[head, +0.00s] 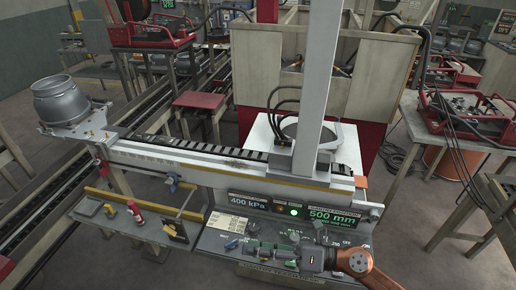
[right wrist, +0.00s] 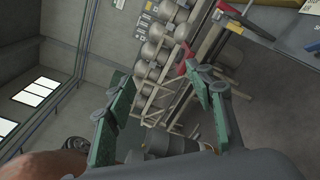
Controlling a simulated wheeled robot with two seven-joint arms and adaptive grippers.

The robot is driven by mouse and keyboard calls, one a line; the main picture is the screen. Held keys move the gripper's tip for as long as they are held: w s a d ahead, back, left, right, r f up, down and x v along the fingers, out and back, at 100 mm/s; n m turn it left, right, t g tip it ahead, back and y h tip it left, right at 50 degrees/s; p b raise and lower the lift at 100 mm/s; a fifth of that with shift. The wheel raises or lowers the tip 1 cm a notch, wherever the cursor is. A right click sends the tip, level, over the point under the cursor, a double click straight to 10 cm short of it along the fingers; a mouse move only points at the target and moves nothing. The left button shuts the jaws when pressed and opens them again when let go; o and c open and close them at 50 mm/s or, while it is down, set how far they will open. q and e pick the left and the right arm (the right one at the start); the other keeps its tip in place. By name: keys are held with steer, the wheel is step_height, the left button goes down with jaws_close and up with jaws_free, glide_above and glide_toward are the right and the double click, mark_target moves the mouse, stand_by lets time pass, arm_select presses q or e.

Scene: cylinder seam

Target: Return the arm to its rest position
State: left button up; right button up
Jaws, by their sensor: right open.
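My right arm (head: 365,265) comes in at the bottom right of the head view, with an orange-brown link. My right gripper (head: 256,248) has green fingers and points left, in front of the grey control panel (head: 215,240) of the seam machine. In the right wrist view the green fingers (right wrist: 157,78) stand wide apart with nothing between them. From the head view I cannot tell whether the gripper touches the panel. My left arm and left gripper are not in view.
The machine's long rail (head: 200,157) runs behind the panel, with a grey upright column (head: 318,80). A green lamp (head: 294,212) is lit beside displays reading 400 kPa and 500 mm. A grey metal vessel (head: 60,100) stands at the left end.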

steer(key=w+d+r+m+t+h, duration=0.2)
steer(key=w+d+m+t+h, duration=0.2)
steer(key=w+d+m+t, duration=0.5)
steer(key=w+d+r+m+t+h, duration=0.2)
steer(key=w+d+m+t+h, duration=0.15)
steer(key=d+m+t, duration=0.65)
steer(key=s+d+f+m+g+h, duration=0.35)
steer(key=d+f+m+h, duration=0.25)
steer(key=d+f+m, duration=0.4)
steer(key=s+d+f+m+g+h, duration=0.2)
steer(key=d+f+m+g+h, duration=0.4)
steer(key=f, duration=0.7)
steer(key=s+d+f+m+g+y, duration=0.1)
steer(key=s+f+m+g, duration=0.25)
steer(key=s+f, duration=0.7)
steer(key=s+f+m+g, duration=0.3)
steer(key=s+f+g, duration=0.3)
steer(key=s, duration=0.7)
step_height(320, 180, down, 30)
steer(key=s+a, duration=0.1)
steer(key=s, duration=0.1)
steer(key=s+f+n+g, duration=0.1)
steer(key=s+f+g, duration=0.1)
steer(key=s+f, duration=1.6)
steer(key=shift+s+a+f+y, duration=0.2)
steer(key=shift+s+y, duration=0.25)
steer(key=shift+s, duration=0.45)
